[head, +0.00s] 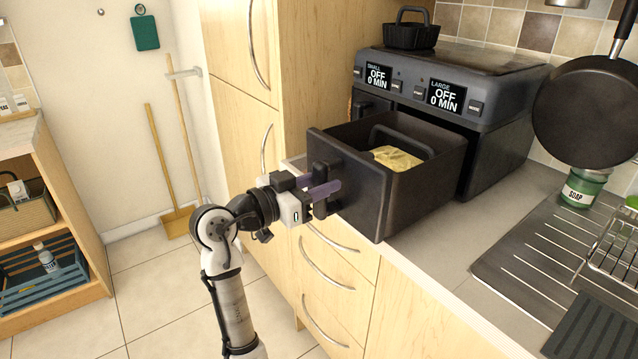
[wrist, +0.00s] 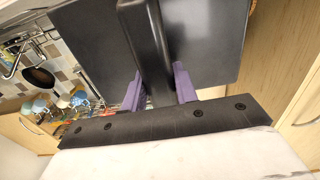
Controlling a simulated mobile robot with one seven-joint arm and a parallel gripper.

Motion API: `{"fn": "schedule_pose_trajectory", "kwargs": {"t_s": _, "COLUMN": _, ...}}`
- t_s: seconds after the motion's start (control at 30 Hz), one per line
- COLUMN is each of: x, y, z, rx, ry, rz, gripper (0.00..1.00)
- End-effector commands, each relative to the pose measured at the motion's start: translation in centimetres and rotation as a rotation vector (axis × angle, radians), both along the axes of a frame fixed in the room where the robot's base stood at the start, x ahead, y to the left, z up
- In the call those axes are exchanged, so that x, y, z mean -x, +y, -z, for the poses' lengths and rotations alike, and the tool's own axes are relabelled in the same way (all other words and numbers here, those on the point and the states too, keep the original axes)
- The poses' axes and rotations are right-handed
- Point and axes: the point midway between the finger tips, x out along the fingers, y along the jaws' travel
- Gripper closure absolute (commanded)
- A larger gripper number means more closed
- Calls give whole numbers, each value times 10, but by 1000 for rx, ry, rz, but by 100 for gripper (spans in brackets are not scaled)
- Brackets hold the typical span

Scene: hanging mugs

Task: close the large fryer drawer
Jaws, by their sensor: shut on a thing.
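The large fryer drawer (head: 415,205) is black and stands pulled far out of the air fryer (head: 465,85), over the counter. Pale yellow food (head: 397,158) and a dark inner divider or handle show inside it. The drawer front also fills the top of the wrist view (wrist: 210,40). My gripper (head: 328,190) is at the drawer's front. In the wrist view its purple fingers (wrist: 160,85) lie on both sides of the black drawer handle (wrist: 150,50), shut on it. The fryer's large display reads OFF, 0 MIN.
A black basket (head: 411,33) sits on top of the fryer. A hanging pan (head: 590,110), a green soap jar (head: 583,187) and a drying rack (head: 615,245) are to the right. Cabinet drawers (head: 330,265) with metal handles lie below the counter.

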Motion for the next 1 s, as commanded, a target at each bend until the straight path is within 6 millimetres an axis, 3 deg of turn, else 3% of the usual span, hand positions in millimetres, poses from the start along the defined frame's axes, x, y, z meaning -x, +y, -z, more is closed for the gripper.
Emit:
{"fn": "schedule_pose_trajectory", "kwargs": {"t_s": 0.27, "x": -21, "y": -31, "z": 1, "rx": 0, "ry": 0, "rz": 5, "gripper": 100}}
{"fn": "schedule_pose_trajectory", "kwargs": {"t_s": 1.0, "x": -134, "y": -186, "z": -1, "rx": -1, "ry": -1, "rz": 3, "gripper": 100}}
